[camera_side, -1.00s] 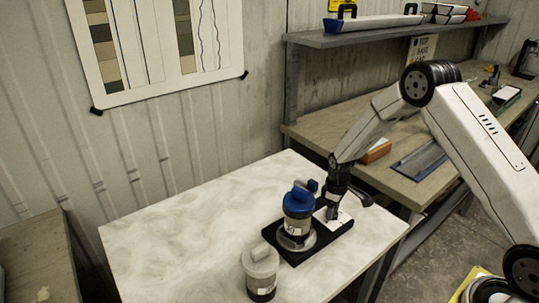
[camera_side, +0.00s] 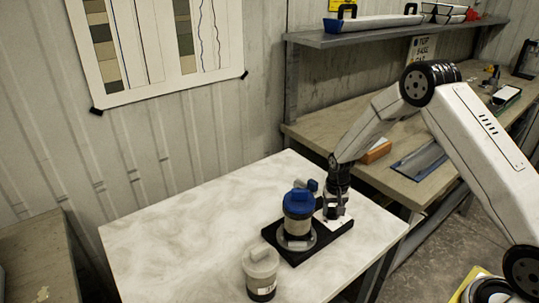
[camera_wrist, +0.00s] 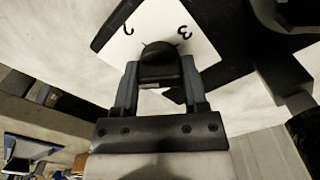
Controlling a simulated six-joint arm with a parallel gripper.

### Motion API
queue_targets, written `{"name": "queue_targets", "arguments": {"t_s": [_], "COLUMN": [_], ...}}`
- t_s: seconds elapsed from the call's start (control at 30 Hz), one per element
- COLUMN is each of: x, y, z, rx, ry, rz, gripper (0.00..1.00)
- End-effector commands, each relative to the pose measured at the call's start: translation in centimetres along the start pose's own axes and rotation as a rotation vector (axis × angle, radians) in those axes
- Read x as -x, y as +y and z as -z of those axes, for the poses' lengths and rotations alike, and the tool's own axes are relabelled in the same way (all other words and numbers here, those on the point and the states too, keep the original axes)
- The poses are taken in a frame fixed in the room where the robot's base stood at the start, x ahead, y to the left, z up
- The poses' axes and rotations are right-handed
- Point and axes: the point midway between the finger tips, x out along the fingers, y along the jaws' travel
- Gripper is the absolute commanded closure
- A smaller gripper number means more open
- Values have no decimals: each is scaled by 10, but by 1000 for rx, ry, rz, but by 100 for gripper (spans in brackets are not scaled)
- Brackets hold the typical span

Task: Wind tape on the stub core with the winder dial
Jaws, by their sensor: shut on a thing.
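The winder has a black base (camera_side: 325,240) on the pale table. A grey core with a blue cap (camera_side: 298,203) stands upright on its round plate. The white dial card (camera_wrist: 200,45) lies on the base and shows a 3 and part of another mark in the wrist view. My gripper (camera_wrist: 160,75) is shut on the black dial knob (camera_wrist: 159,62), one finger on each side. In the side view my gripper (camera_side: 331,212) points down at the right of the core, and the knob is hidden there. Any tape on the core cannot be made out.
The table's left side is clear. A workbench (camera_side: 410,185) with an orange block (camera_side: 376,151) and a blue tray (camera_side: 420,160) stands behind my arm.

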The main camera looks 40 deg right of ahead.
Motion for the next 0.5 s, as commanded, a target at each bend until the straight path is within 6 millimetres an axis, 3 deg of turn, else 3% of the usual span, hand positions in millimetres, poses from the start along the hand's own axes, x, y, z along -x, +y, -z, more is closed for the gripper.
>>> {"name": "queue_targets", "arguments": {"t_s": [0.5], "x": [1], "y": [0], "z": [1], "rx": [-382], "ry": [2], "rz": [1], "gripper": [100]}}
